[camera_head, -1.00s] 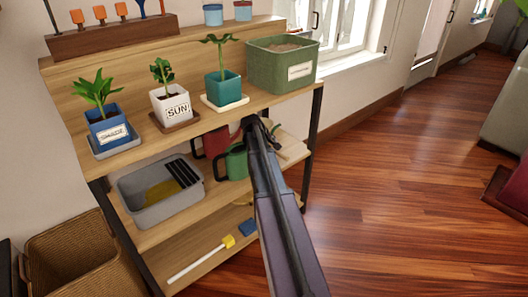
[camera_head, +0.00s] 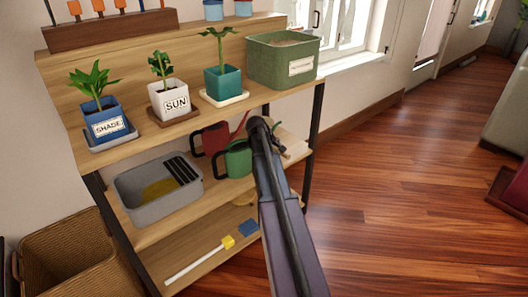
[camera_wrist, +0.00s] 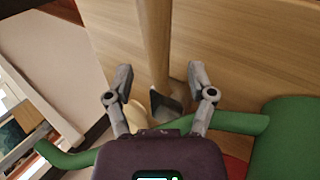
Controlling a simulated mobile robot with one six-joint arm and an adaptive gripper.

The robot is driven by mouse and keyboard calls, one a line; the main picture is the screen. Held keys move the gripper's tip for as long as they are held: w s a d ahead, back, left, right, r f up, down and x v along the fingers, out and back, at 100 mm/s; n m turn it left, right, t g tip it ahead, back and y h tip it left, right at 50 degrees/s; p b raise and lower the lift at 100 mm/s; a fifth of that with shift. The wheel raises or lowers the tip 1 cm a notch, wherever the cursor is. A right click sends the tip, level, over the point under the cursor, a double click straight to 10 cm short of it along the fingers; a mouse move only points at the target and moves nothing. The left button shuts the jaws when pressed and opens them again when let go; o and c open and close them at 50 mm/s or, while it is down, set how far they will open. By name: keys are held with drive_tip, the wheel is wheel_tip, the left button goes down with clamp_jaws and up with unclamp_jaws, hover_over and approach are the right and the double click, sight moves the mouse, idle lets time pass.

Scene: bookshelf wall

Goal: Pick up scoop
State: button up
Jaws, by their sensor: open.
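In the wrist view, a wooden handle (camera_wrist: 154,45) with a dark, hollow metal end (camera_wrist: 166,104) lies over the light wood shelf; it looks like the scoop. Its dark end shows between the fingers of my gripper (camera_wrist: 157,75), which are spread wide and not closed on it. Whether they touch it I cannot tell. In the head view, my arm reaches to the right end of the middle shelf and hides most of that spot. The gripper (camera_head: 283,150) is only partly seen there, and the scoop cannot be made out clearly.
A green watering can (camera_head: 238,160) stands just left of my arm; its spout (camera_wrist: 65,156) crosses the wrist view. A red can (camera_head: 213,139) is behind it. A grey tub (camera_head: 150,205) sits further left. The upper shelf with potted plants and a green bin (camera_head: 263,72) overhangs.

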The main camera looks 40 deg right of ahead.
drive_tip(key=shift+d+f, duration=0.35)
drive_tip(key=shift+f, duration=0.15)
clamp_jaws()
idle(0.3)
